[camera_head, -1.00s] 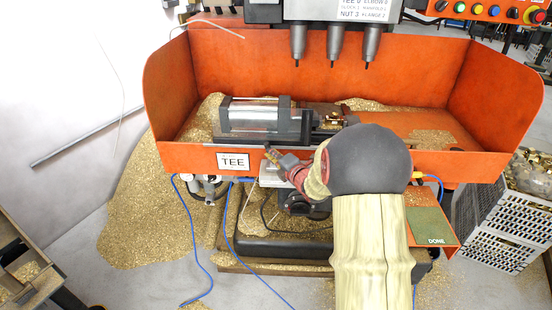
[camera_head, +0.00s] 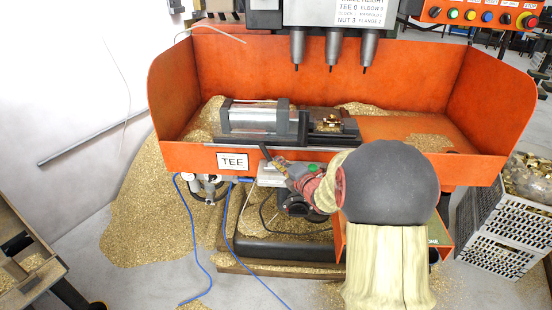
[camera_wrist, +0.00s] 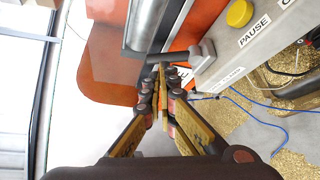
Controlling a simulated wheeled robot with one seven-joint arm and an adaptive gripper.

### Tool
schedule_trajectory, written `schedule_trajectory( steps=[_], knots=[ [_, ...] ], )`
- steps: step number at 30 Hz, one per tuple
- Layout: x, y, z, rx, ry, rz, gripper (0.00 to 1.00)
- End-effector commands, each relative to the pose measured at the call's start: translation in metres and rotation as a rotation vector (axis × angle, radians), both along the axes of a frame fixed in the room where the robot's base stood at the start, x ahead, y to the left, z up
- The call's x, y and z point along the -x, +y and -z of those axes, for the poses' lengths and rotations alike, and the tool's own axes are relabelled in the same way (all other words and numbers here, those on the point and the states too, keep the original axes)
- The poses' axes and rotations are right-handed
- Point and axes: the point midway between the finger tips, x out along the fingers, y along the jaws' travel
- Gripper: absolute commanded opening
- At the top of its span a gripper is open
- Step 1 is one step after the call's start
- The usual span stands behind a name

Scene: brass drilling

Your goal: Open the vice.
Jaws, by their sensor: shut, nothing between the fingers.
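The vice (camera_head: 262,121) lies in the orange tray, with a silver cylinder body at left and dark jaws at right. A brass part (camera_head: 329,124) sits at its right end; whether the jaws press on it is too small to tell. A dark lever (camera_head: 265,152) sticks up at the tray's front edge; it also shows in the wrist view (camera_wrist: 168,59), joined to a grey hub. My gripper (camera_head: 276,160) is shut and empty beside the lever. In the wrist view its fingertips (camera_wrist: 162,70) meet just at the lever bar; contact is unclear.
The orange tray (camera_head: 400,160) has a raised front wall with a TEE label (camera_head: 233,161). Drill spindles (camera_head: 332,47) hang above it. A grey panel with a yellow PAUSE button (camera_wrist: 239,13) is close to the gripper. Brass chips cover the floor at left.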

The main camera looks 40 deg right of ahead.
Motion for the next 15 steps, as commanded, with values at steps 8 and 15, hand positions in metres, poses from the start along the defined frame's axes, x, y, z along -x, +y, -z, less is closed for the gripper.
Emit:
schedule_trajectory(
  steps=[8,15],
  knots=[
    [0.042,0.007,-0.013,0.000,-0.003,0.002,0.00],
    [0.053,0.009,-0.014,-0.001,-0.001,0.001,0.00]
  ],
)
